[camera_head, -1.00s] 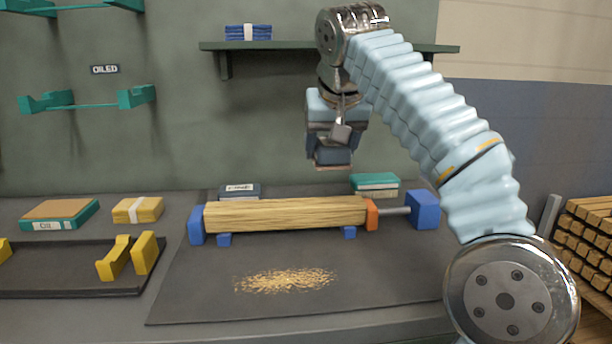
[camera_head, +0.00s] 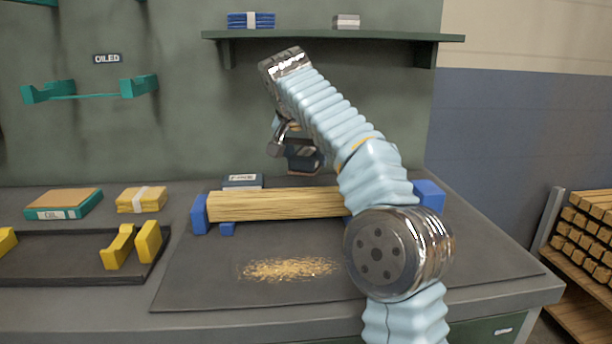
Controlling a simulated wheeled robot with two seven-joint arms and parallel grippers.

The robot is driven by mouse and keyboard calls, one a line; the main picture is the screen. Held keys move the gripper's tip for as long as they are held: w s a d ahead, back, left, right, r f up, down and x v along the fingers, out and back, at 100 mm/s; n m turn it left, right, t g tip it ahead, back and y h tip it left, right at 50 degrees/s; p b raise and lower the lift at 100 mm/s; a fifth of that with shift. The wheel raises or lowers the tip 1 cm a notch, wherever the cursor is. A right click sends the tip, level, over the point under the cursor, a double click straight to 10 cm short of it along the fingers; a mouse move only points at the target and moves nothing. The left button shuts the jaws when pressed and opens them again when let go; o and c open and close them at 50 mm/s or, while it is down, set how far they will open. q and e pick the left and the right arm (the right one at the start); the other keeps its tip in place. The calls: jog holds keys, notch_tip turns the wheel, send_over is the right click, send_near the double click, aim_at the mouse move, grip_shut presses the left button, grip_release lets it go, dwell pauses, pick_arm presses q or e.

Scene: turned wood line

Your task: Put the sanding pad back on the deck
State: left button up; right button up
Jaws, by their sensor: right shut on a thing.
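My right gripper (camera_head: 301,156) is shut on a dark block with a thin tan underside, which looks like the sanding pad (camera_head: 304,171). It holds the pad above and behind the wood blank, partly hidden by my own wrist and arm. The pale wood blank (camera_head: 270,205) lies level between blue holders (camera_head: 199,214); its right end is hidden behind my arm. A dark labelled block (camera_head: 242,181) sits on the bench behind the blank. I cannot tell which surface is the deck. My left gripper is not in view.
Sawdust (camera_head: 290,269) lies on the dark mat (camera_head: 210,289) before the blank. An oil pad box (camera_head: 64,204), a yellow cloth stack (camera_head: 142,199) and a tray with yellow rests (camera_head: 80,272) stand left. A wall shelf (camera_head: 390,37) is above. Stacked wood (camera_head: 590,235) is at right.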

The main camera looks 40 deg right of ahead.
aim_at(300, 155)
jog(key=x, duration=0.3)
jog(key=shift+w+f, duration=0.15)
jog(key=shift+w, duration=0.25)
jog(key=f, duration=0.1)
jog(key=f+b, duration=0.1)
jog(key=shift+w+d+f, duration=0.2)
jog(key=shift+f, duration=0.65)
jog(key=shift+b, duration=0.3)
jog(key=o, duration=1)
jog(key=shift+f, duration=0.1)
jog(key=shift+r, duration=0.25)
jog(key=p+v, duration=0.1)
jog(key=v, duration=1.1)
jog(key=shift+f+p, duration=0.1)
jog(key=shift+p, duration=0.25)
